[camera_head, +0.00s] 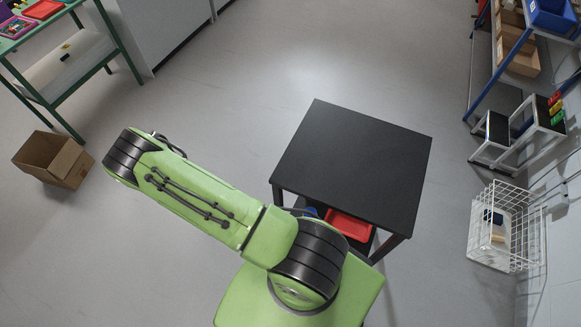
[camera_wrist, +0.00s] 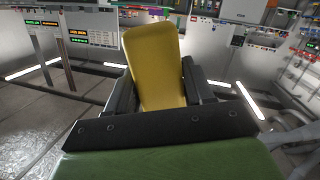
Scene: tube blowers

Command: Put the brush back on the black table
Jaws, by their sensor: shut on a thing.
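In the wrist view, my gripper (camera_wrist: 157,92) is shut on a wide yellow piece, which I take to be the brush (camera_wrist: 153,58). It stands up between the two dark fingers, and no bristles show. The black table (camera_head: 350,160) is in the middle of the head view, and its square top is bare. My green arm reaches to the left, in front of and beside the table. My gripper and the brush do not show in the head view.
A red tray (camera_head: 350,226) is under the table top. An open cardboard box (camera_head: 52,158) lies on the floor at left, near a green-framed bench (camera_head: 75,62). At right are a step stool (camera_head: 497,128), a white wire basket (camera_head: 540,238) and a blue-framed shelf. Open floor surrounds the table.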

